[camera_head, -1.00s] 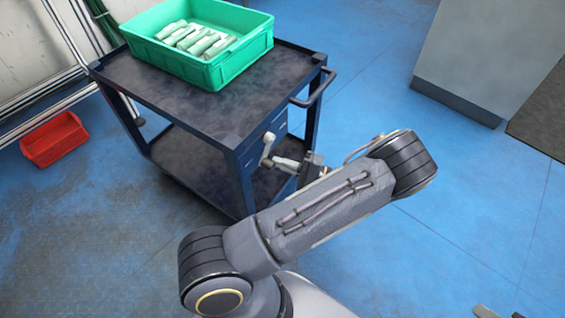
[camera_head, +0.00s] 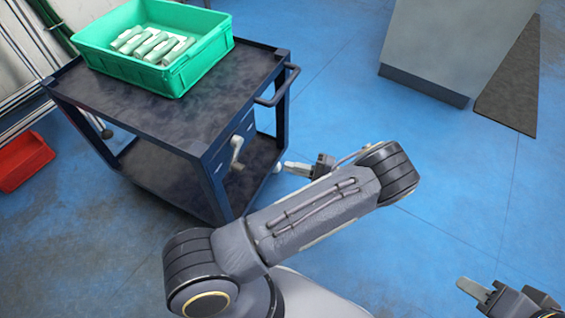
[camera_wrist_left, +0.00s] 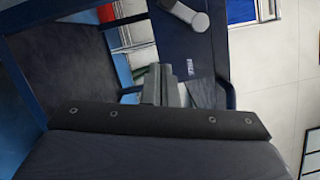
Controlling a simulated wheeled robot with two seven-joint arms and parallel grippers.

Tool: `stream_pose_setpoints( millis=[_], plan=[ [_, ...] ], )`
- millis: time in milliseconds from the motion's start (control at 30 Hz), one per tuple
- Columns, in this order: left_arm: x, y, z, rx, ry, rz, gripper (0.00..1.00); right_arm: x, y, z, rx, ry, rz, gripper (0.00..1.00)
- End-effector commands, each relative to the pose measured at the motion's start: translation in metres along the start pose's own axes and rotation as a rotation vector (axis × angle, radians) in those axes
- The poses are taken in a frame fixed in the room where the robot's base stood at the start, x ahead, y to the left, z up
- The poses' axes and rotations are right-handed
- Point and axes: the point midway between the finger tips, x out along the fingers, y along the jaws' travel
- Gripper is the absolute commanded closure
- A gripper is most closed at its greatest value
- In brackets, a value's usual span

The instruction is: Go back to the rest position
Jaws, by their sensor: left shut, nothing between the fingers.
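My left gripper (camera_head: 297,168) is beside the right side of the dark cart, near the lower shelf's level in the picture. Its fingers are together and empty; they also show in the left wrist view (camera_wrist_left: 161,86), in front of the cart's blue side. My left arm crosses the middle of the head view. My right gripper (camera_head: 475,290) is at the lower right edge over the blue floor. It holds nothing that I can see, and its jaw opening is too small to judge.
The dark two-shelf cart (camera_head: 150,118) carries a green crate (camera_head: 185,74) with several pale green-white items. A red bin (camera_head: 24,162) is on the floor at left. A grey block (camera_head: 450,45) stands at upper right. Blue floor is open right of the cart.

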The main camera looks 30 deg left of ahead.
Motion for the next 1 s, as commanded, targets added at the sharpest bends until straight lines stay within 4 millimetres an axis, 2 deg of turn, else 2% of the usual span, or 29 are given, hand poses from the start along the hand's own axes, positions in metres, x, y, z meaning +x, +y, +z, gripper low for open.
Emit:
stream_pose_setpoints(
  millis=[667,767,1000],
  plan=[
    [0.001,-0.003,0.001,0.009,-0.01,0.03,1.0,0.0,0.0,0.0,0.0,0.0,0.0,0.64],
    [0.012,-0.009,0.007,0.044,-0.044,0.135,1.0,0.0,0.0,0.0,0.0,0.0,0.0,0.64],
    [0.045,-0.03,0.043,0.175,-0.119,0.64,1.0,0.0,0.0,0.0,0.0,0.0,0.0,0.64]
  ],
)
